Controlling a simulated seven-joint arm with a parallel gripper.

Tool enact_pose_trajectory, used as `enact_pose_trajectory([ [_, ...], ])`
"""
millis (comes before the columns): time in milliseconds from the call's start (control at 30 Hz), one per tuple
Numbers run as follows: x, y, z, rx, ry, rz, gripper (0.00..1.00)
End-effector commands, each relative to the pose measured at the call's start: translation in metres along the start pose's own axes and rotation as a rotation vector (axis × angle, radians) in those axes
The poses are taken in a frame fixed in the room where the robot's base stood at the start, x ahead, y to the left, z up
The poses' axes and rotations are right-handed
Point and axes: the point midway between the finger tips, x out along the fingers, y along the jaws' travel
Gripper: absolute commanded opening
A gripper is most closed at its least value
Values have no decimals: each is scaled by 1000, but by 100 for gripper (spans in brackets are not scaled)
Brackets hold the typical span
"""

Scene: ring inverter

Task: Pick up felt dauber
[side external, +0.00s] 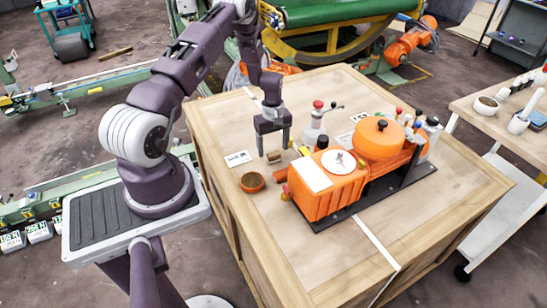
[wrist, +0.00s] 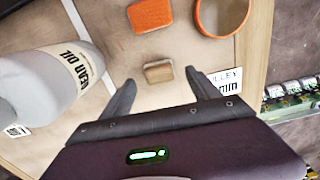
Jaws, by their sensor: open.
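The felt dauber seems to be the small block with a tan top and a darker wooden side (wrist: 158,72). It lies on the wooden crate top, and in the side view it shows as a small brownish block (side external: 274,157). My gripper (side external: 273,147) is open and points down just above it. In the wrist view my two fingers (wrist: 160,80) stand apart, one to each side of the block and not visibly touching it. Nothing is held.
An orange block (wrist: 150,15) and an orange-rimmed bowl (wrist: 222,32) lie close by. A grey-white gear oil bottle (wrist: 50,80) stands to the left in the wrist view. A printed card (side external: 237,158) lies flat. The orange machine (side external: 335,190) is to the right in the side view.

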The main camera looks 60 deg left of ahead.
Motion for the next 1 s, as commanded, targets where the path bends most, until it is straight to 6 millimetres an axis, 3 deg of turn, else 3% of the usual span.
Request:
enact_pose_trajectory([
  [133,28,0,1,2,-2,-2,71],
  [400,34,1,1,3,-1,-1,71],
  [733,34,1,1,3,-1,-1,8],
  [1000,28,2,1,4,1,1,6],
])
